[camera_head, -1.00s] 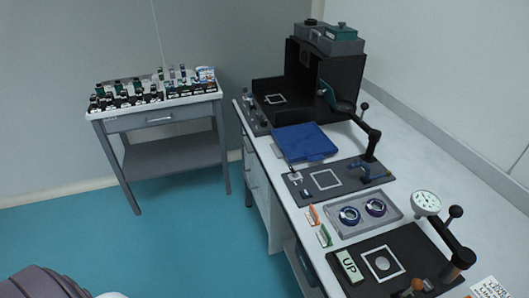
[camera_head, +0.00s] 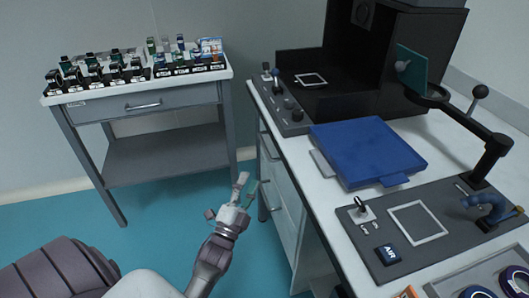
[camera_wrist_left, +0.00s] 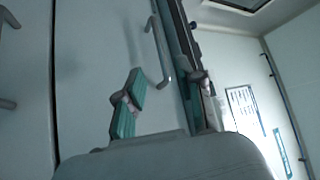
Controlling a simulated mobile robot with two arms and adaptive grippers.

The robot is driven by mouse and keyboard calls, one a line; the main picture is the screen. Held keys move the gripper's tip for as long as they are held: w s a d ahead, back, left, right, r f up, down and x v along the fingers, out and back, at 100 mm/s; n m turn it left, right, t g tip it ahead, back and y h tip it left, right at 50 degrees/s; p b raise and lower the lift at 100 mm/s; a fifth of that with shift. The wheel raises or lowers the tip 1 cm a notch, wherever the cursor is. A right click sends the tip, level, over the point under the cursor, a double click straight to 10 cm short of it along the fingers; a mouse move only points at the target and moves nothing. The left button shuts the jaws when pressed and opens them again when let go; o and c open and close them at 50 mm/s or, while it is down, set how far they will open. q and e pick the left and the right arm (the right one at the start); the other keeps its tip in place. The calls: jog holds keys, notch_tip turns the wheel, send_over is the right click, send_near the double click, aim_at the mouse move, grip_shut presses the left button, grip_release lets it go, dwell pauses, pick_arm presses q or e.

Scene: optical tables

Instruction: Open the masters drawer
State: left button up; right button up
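The small side table has a grey drawer (camera_head: 175,101) with a bar handle (camera_head: 143,105); it looks shut. The white bench cabinet has drawer fronts (camera_head: 283,195) with bar handles on its left side, also apparently shut. I cannot read any label that tells which is the masters drawer. My left gripper (camera_head: 246,188) is low in front of the bench cabinet, its fingers apart and empty. In the left wrist view, a bar handle (camera_wrist_left: 158,50) on a pale front lies ahead of the gripper (camera_wrist_left: 165,103), apart from the fingers. My right gripper is out of view.
Several small dark-based items stand on the side table (camera_head: 50,99). The bench (camera_head: 340,198) holds a blue case (camera_head: 365,150), a dark mat (camera_head: 445,218) with a lever arm, and a black enclosure (camera_head: 345,60). Teal floor (camera_head: 165,210) is clear between the tables.

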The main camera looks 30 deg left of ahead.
aim_at(265, 145)
pick_arm(q)
jog(key=shift+b+x, duration=0.4)
jog(key=shift+x, duration=5.85)
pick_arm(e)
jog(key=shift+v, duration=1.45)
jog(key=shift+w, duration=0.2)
pick_arm(q)
grip_shut()
